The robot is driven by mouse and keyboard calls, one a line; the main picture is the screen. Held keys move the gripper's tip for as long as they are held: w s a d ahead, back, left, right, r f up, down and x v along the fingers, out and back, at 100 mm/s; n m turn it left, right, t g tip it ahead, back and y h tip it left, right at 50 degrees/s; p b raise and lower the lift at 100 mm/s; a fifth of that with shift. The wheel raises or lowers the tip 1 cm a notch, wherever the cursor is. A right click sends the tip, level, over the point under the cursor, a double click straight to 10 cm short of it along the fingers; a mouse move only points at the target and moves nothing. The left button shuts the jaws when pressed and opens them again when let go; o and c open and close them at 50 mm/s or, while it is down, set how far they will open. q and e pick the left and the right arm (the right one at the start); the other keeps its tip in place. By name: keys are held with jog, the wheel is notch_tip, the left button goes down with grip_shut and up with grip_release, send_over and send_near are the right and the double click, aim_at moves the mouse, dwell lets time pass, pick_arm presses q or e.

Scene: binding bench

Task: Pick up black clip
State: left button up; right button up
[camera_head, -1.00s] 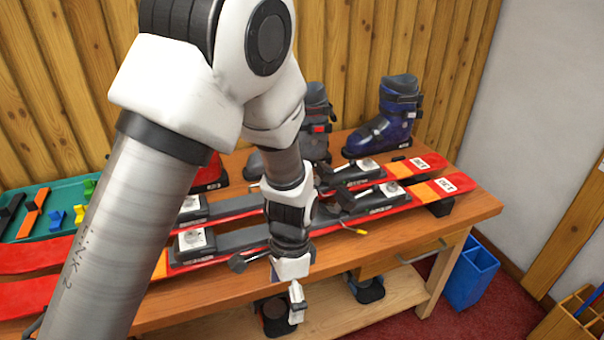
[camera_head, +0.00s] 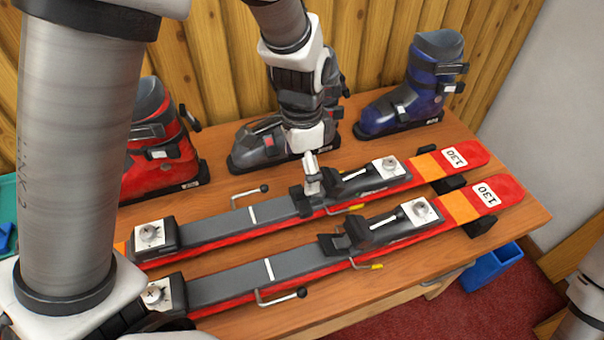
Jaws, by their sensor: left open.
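I cannot make out a black clip for certain. A sliver of the green tray (camera_head: 8,188) shows at the far left edge, with a blue piece (camera_head: 5,236) in it; the rest of the tray is out of view. My left gripper (camera_head: 312,184) points down, open, at the black binding part of the far red ski (camera_head: 240,229). It is in front of the grey boot (camera_head: 262,142). Whether it touches the binding I cannot tell. My right gripper is not in view.
The near red ski (camera_head: 225,305) lies parallel in front, with a brake lever (camera_head: 285,297) sticking out. A red boot (camera_head: 160,155) and a blue boot (camera_head: 415,90) stand along the wooden wall. A blue bin (camera_head: 490,265) stands below the bench's right end.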

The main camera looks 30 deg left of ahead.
aim_at(300, 192)
pick_arm(q)
jog(key=shift+s+d+f, duration=0.2)
jog(key=shift+s+f, duration=0.15)
jog(key=shift+f, duration=0.1)
jog(key=shift+s+d+f, duration=0.2)
jog(key=shift+s+f, duration=0.15)
jog(key=shift+f, duration=0.1)
jog(key=f, duration=0.2)
jog(key=f+b, duration=0.1)
jog(key=f, duration=0.2)
jog(key=shift+w+a, duration=0.2)
jog(key=shift+s+d+r, duration=0.1)
jog(key=shift+s+r, duration=0.05)
jog(key=shift+s, duration=0.05)
jog(key=c, duration=1.1)
jog(key=shift+s, duration=0.15)
jog(key=shift+c, duration=1.3)
